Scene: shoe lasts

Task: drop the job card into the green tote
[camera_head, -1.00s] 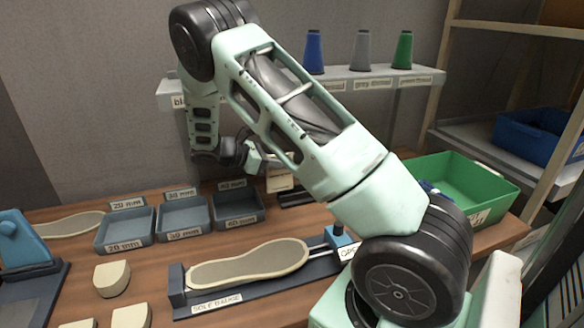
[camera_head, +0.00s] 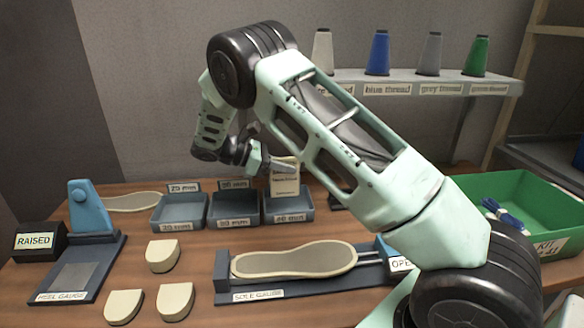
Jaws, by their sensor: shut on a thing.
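The job card (camera_head: 285,181) is a small cream card with printed lines, upright behind the right-hand grey-blue tray. My gripper (camera_head: 272,164) is shut on its upper part; the fingers are small and partly hidden in this view. The green tote (camera_head: 560,247) stands at the right end of the bench, open at the top, with a label starting "KIT" on its front. A blue-and-white bundle (camera_head: 507,218) lies inside it. My arm crosses in front of the tote's left side and hides part of it. The card is well to the left of the tote.
Several trays (camera_head: 180,213) sit mid-bench. The sole gauge (camera_head: 295,264) holds a sole in front of them. The blue heel gauge (camera_head: 88,205), a "RAISED" sign (camera_head: 36,241) and cream heel pieces (camera_head: 162,256) are left. A thread shelf (camera_head: 420,82) runs behind.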

